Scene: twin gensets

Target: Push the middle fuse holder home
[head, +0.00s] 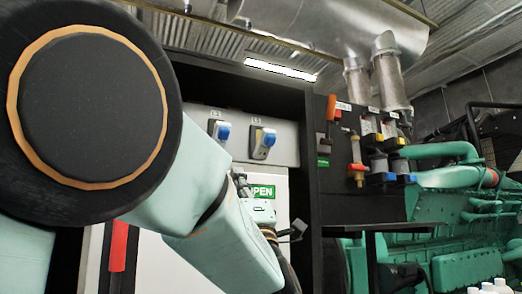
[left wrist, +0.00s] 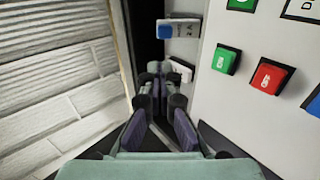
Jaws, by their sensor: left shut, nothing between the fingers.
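Two blue-and-white fuse holders show on the light grey panel in the head view. The one under the L2 label (head: 219,130) is the middle one by its label; the other (head: 263,142) sits under L3 to its right and looks tilted. Any holder further left is hidden behind my left arm. My left gripper (head: 296,231) is shut and empty, below the holders and in front of the cabinet near the green OPEN sign. In the left wrist view its fingers (left wrist: 154,75) point toward a narrow dark gap, below a blue-and-white block (left wrist: 167,31) whose identity I cannot tell.
A black board (head: 360,195) with levers and coloured fittings stands right of the cabinet. A green engine (head: 465,265) is beyond it. In the left wrist view, a green button (left wrist: 224,60) and a red button (left wrist: 268,76) are on the panel right of my gripper.

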